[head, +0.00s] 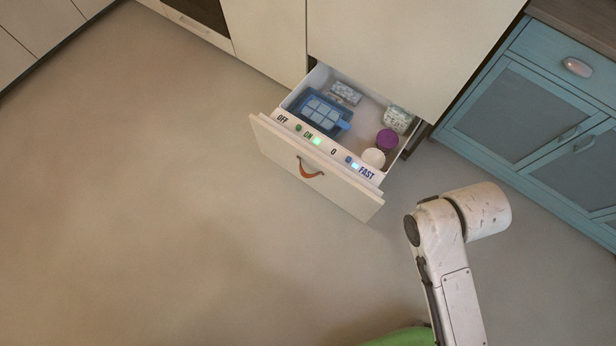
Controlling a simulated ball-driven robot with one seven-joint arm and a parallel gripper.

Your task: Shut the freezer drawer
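The freezer drawer (316,172) is pulled well out from the tall cream cabinet. Its cream front has a brown leather pull (309,170), and a control strip with lit green and blue lights runs along its top edge. Inside lie a blue ice tray (321,112), a small patterned packet (346,93), a purple-lidded tub (387,140), a pale tub (373,158) and a patterned tub (398,120). My arm stands to the right of the drawer, apart from it. My gripper is not in view.
The cream cabinet (410,45) rises behind the drawer. A blue cupboard (540,110) with a wooden top stands at the right. An oven (200,15) is at the upper left. The floor (140,190) in front and to the left is clear.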

